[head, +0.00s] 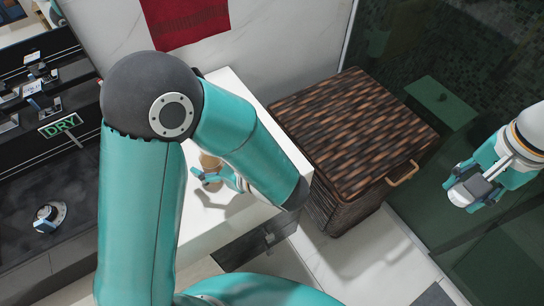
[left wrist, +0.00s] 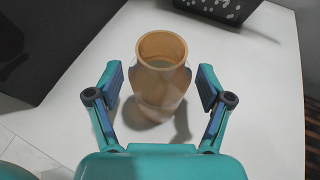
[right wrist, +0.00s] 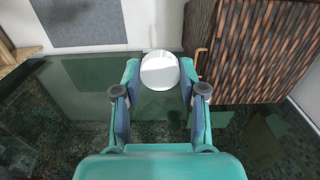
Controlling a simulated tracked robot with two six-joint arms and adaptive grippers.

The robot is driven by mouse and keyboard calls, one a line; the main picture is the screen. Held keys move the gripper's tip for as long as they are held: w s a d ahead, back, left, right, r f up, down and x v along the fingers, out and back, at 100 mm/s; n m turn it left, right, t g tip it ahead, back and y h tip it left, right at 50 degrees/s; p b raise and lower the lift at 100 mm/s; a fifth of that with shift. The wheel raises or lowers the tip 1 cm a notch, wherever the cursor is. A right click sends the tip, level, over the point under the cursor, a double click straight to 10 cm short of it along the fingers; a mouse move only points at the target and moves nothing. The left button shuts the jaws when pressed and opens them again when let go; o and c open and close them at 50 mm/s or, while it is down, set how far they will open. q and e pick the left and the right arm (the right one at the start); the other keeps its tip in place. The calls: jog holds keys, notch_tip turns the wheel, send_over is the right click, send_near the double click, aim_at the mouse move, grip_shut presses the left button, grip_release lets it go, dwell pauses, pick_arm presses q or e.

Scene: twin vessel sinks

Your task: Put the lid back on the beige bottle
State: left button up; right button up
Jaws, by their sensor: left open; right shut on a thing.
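The beige bottle (left wrist: 162,85) stands upright on the white counter with its round mouth open and no lid on it. In the head view the bottle (head: 209,161) is partly hidden behind my left arm. My left gripper (head: 217,178) is open at the bottle, one finger on each side, with gaps showing between fingers and bottle in the left wrist view. My right gripper (head: 468,188) is at the far right, away from the counter, shut on a white round lid (right wrist: 160,71). The lid's flat face shows between the fingertips in the right wrist view.
A dark woven hamper (head: 350,125) with a handle stands right of the white counter (head: 288,150), between it and my right gripper. A dark perforated basket (left wrist: 225,8) sits beyond the bottle. A DRY sign (head: 60,124) stands on the left. A red towel (head: 185,20) hangs behind.

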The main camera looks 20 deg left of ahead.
pick_arm(q)
jog(key=c, duration=1.5)
jog(key=shift+r, duration=0.2)
